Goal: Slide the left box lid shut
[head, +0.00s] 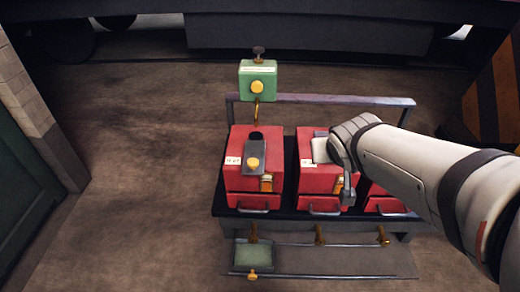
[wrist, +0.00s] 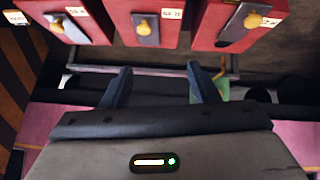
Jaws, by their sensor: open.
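The left red box (head: 240,190) stands on the dark bench. Its grey sliding lid (head: 255,165) has a yellow knob (head: 253,162), and a dark opening shows at the lid's far end. In the wrist view, the same box seems to be the right one (wrist: 210,18), with its grey lid (wrist: 236,27) and knob (wrist: 253,20). My gripper (wrist: 163,85) is open and empty, its two dark fingers apart from every box and knob. In the head view, my arm's end is over the middle box, right of the left box, and its fingertips are not clear.
The middle red box (head: 310,178) is partly covered by my arm, and the right one (head: 385,200) mostly. A rail (head: 330,100) runs behind them. A green block (head: 254,256) sits on the lower shelf (head: 340,262). Floor at left is clear.

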